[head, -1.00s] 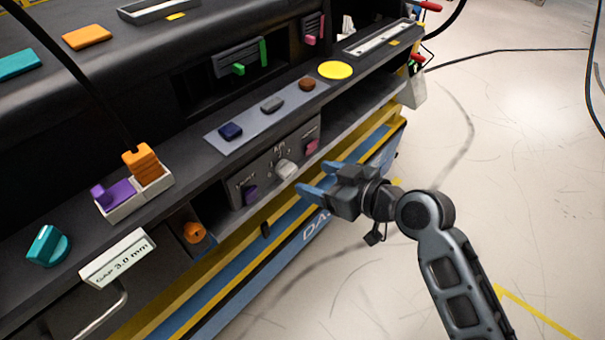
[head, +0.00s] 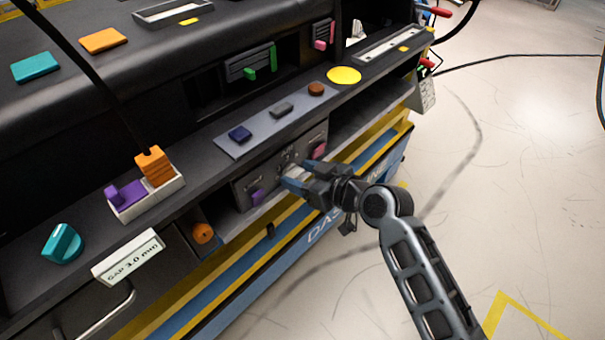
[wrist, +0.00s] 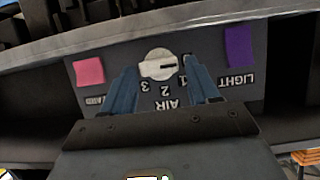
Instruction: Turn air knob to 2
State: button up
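The air knob (wrist: 158,64) is a pale round dial on a grey control panel in the wrist view, seen upside down. Its dark mark points right in that view, toward the side where the 1 is printed, not at the 2 (wrist: 165,90). My gripper (wrist: 158,66) is open, with one blue finger on each side of the knob and a visible gap to both. I cannot tell how deep the fingertips reach. In the head view, my gripper (head: 294,177) is at the panel and covers most of the knob.
A purple control (wrist: 239,46) marked LIGHT and a pink control (wrist: 89,72) flank the knob. An orange knob (head: 203,233) sits lower left. The floor to the right is clear.

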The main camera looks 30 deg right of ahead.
jog(key=c, duration=0.8)
jog(key=shift+c, duration=0.2)
jog(key=shift+m, duration=0.3)
jog(key=shift+w+d+f+m+y+b, duration=0.1)
jog(key=shift+d+m+y+b, duration=0.15)
jog(key=shift+m+y+b, duration=0.65)
jog(key=m+b, duration=0.1)
jog(key=m+y, duration=0.1)
jog(key=shift+d+f+m+g+y+b, duration=0.15)
jog(key=shift+d+m+g+y+b, duration=0.1)
jog(key=shift+m+g+y+b, duration=0.1)
jog(key=m+y+b, duration=0.2)
jog(key=m, duration=0.1)
jog(key=shift+w+d+f, duration=0.1)
jog(key=shift+d+f, duration=0.05)
jog(key=shift+f, duration=0.1)
jog(key=shift+f+m+t+y+b, duration=0.1)
jog(key=shift+m+t+y+b, duration=0.3)
jog(key=shift+m, duration=0.6)
jog(key=shift+f+m+t+y+b, duration=0.1)
jog(key=shift+m+t+y+b, duration=0.2)
jog(key=shift+m, duration=0.65)
jog(key=shift+d, duration=0.1)
